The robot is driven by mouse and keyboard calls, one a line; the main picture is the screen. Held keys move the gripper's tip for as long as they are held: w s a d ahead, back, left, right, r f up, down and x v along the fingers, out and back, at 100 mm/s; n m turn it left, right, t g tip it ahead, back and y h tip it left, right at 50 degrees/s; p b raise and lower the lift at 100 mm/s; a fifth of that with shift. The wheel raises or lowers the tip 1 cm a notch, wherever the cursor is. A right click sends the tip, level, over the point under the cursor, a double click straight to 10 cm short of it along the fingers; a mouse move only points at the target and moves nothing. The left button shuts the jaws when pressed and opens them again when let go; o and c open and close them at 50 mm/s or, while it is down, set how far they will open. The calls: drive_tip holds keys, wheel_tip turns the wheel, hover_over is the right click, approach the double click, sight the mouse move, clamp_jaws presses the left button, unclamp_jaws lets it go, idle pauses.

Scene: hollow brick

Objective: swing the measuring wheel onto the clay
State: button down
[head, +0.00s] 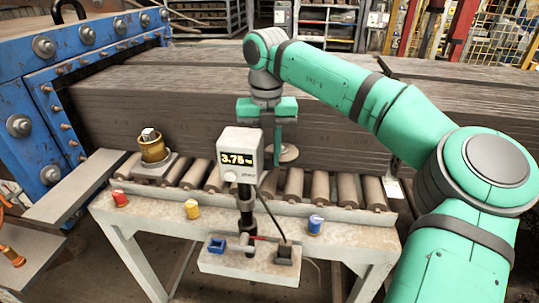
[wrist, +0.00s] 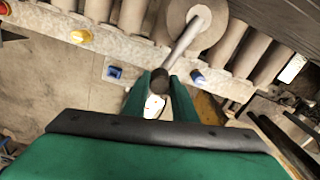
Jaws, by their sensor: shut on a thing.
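The clay (head: 330,118) is a long grey-brown ribbed column coming out of the blue machine at the left. The measuring wheel (wrist: 198,25) is a pale round disc on a metal arm; it also shows in the head view (head: 285,154), low before the clay's front face. I cannot tell whether it touches the clay. In the wrist view my gripper (wrist: 166,82) is shut on the dark knob (wrist: 161,80) at the near end of the wheel's arm. In the head view the display box (head: 240,155), reading about 3.75, partly hides my gripper and the wheel's arm.
The blue machine (head: 45,90) with large bolts stands left. A roller bench (head: 140,212) runs below the clay. A brass-coloured cup-like part (head: 153,150) stands on its left end. Red, yellow (head: 192,209) and blue (head: 315,224) buttons sit along the bench's front. Shelves stand behind.

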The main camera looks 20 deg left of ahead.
drive_tip(key=c, duration=1.5)
unclamp_jaws()
drive_tip(key=shift+a, duration=0.1)
drive_tip(key=shift+o, duration=0.2)
wheel_tip(320, 180, up, 11)
